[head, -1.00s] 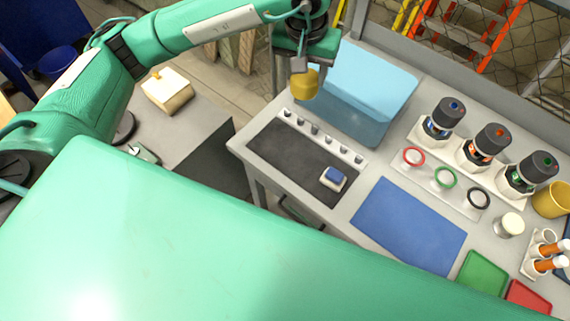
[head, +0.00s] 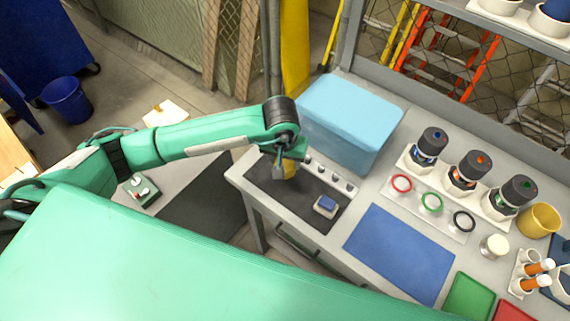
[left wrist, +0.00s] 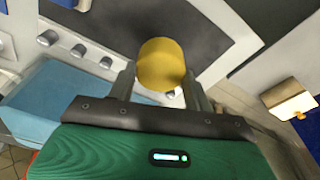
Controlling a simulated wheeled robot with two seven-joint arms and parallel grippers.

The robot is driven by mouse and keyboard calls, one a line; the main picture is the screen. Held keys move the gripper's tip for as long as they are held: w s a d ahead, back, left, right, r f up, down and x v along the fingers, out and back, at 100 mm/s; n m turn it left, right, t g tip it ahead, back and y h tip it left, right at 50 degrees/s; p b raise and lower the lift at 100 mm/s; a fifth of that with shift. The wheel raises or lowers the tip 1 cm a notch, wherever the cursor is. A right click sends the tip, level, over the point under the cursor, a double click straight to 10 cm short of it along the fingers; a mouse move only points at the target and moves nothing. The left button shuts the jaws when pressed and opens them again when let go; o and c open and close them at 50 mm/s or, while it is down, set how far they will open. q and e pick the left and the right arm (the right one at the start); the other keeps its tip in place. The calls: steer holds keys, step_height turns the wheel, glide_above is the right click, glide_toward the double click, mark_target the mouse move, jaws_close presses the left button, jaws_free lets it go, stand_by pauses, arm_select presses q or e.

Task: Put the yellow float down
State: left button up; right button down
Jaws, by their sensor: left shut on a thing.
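The yellow float (head: 291,170) is a short yellow cylinder, partly hidden by my left gripper (head: 281,172) in the head view. The gripper is shut on it, over the left part of the dark mat (head: 262,183). In the left wrist view the float (left wrist: 160,64) sits between the two fingers of the left gripper (left wrist: 160,88), with the dark mat (left wrist: 205,25) behind it. I cannot tell whether the float touches the mat. The light-blue tank (head: 350,115) stands just behind the mat. My right gripper is not in view.
A row of small grey knobs (head: 328,175) runs along the mat's back edge. A blue-topped block (head: 326,206) sits on the mat's right end. A blue mat (head: 400,250), coloured rings and dark-topped thrusters (head: 468,170) lie further right. The mat's middle is clear.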

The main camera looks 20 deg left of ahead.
arm_select(q)
steer(key=shift+f+p, duration=0.65)
steer(key=shift+f, duration=1.7)
steer(key=shift+f+b, duration=0.2)
steer(key=shift+b, duration=0.15)
steer(key=o, duration=0.9)
steer(key=shift+r, duration=0.1)
steer(key=shift+o, duration=0.2)
